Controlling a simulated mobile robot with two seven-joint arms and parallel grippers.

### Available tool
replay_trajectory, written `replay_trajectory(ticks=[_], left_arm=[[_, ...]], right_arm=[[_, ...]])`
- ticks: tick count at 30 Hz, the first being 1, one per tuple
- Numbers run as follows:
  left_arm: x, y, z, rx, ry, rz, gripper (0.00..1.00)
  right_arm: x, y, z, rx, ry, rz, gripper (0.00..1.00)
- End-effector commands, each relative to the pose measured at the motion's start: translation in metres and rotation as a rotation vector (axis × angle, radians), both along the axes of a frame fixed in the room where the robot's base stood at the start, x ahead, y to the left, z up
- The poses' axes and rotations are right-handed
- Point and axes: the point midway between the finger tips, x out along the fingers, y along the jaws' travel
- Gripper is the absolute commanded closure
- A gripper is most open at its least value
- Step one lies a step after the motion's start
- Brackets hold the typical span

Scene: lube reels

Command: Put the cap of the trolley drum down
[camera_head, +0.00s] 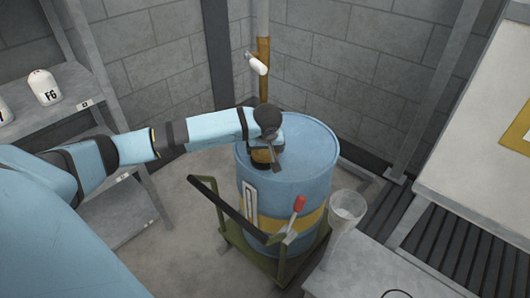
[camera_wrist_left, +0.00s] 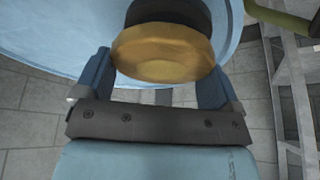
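The blue drum (camera_head: 312,150) with a yellow band stands upright on a green trolley (camera_head: 262,262). My left gripper (camera_head: 266,156) is above the near left part of the drum's top. In the left wrist view, the round brass-coloured cap (camera_wrist_left: 165,55) sits between the fingers of my left gripper (camera_wrist_left: 160,75), with both fingers at its sides. A dark round part (camera_wrist_left: 170,12) shows just beyond the cap. In the head view the cap is mostly hidden by my gripper, and I cannot tell whether it touches the drum top. My right gripper is not in view.
A clear beaker (camera_head: 346,212) stands on the near grey table (camera_head: 375,265). White containers (camera_head: 45,88) are on the left shelf. A pale bench (camera_head: 480,165) is at right.

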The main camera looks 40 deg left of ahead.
Motion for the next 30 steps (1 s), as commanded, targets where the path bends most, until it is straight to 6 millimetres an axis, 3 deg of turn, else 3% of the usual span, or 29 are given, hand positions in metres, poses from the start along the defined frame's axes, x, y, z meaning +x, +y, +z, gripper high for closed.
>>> replay_trajectory(ticks=[8,14,30], left_arm=[[0.000,0.000,0.002,0.001,-0.001,0.000,0.40],[0.001,0.001,0.019,0.001,-0.003,0.001,0.40],[-0.085,-0.077,0.017,-0.001,0.002,-0.004,0.40]], right_arm=[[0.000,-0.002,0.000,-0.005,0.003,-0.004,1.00],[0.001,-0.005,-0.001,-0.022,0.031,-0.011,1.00],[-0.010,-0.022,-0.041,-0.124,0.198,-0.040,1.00]])
